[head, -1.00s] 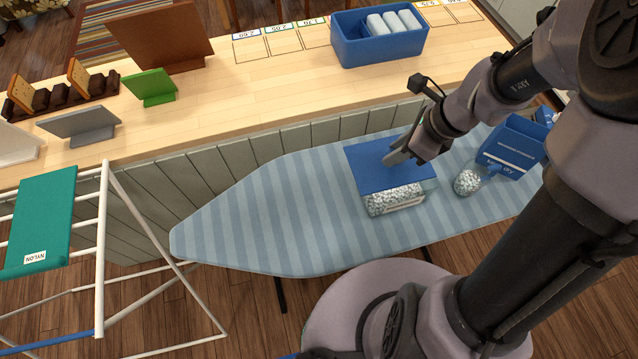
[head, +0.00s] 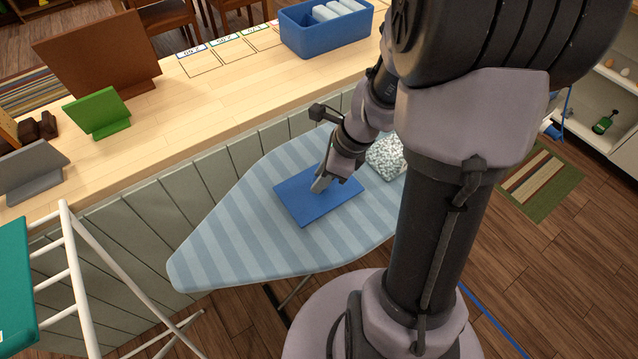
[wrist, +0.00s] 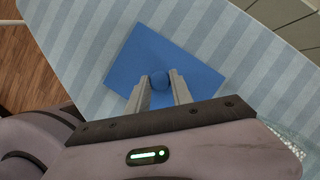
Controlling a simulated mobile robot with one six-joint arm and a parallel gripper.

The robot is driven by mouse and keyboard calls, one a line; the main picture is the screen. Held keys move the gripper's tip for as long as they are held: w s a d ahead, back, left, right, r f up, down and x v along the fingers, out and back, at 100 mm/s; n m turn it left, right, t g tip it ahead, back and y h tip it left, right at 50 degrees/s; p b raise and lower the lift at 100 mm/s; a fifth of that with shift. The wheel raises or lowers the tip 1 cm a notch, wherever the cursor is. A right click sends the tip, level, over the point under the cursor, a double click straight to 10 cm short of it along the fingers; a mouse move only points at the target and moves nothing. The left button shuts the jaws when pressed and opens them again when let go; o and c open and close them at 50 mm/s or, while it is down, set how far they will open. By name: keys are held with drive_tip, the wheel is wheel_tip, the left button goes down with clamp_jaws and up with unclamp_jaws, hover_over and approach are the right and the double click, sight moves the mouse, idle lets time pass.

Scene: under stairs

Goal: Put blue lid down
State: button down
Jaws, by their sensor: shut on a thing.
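The blue lid (head: 305,204) is a flat square panel at the middle of the striped ironing board (head: 228,246), to the left of the open box of white-and-green pellets (head: 386,157). My gripper (head: 319,186) is over the lid, shut on its round knob. In the wrist view the knob (wrist: 160,79) sits between the two fingers, with the lid (wrist: 190,65) flat behind it. The lid looks level with the board and on it or just above it; I cannot tell whether it touches. My arm hides part of the box.
The wooden counter (head: 190,105) behind holds a blue bin (head: 325,40), a green stand (head: 99,113) and a brown board (head: 98,58). A white drying rack (head: 85,290) stands at the left. The board's left end is clear.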

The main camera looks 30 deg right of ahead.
drive_tip(key=c, duration=1.1)
unclamp_jaws()
drive_tip(key=shift+f, duration=0.1)
